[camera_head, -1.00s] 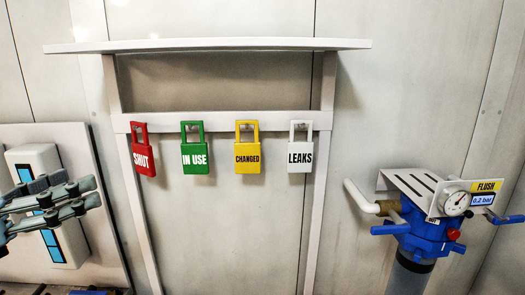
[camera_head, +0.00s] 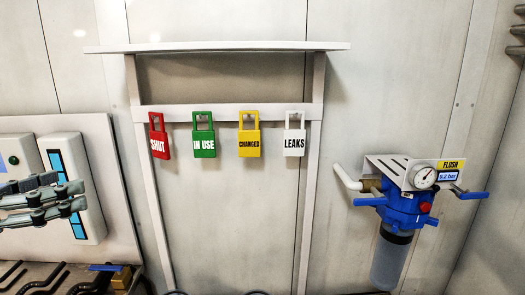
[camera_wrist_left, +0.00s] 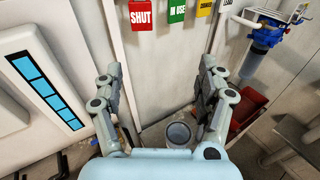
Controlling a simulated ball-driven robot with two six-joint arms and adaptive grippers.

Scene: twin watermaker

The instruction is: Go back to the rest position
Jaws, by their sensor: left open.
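My left gripper (camera_head: 78,200) is at the left edge of the head view, in front of the white wall panel with a blue display strip. In the left wrist view its two fingers (camera_wrist_left: 160,70) stand wide apart with nothing between them. It is clear of the tags on the rack. The red SHUT tag (camera_head: 158,137), green IN USE tag (camera_head: 204,137), yellow CHANGED tag (camera_head: 249,137) and white LEAKS tag (camera_head: 294,137) hang in a row on the rack's crossbar (camera_head: 225,112). I do not make out my right gripper.
The blue filter unit (camera_head: 400,205) with a gauge and FLUSH label is on the right. Dark pipes (camera_head: 45,278) run at the lower left. A grey bucket (camera_wrist_left: 178,135) and a red box (camera_wrist_left: 250,103) stand low in the left wrist view. Unclear grey shapes (camera_head: 516,50) show at the right edge.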

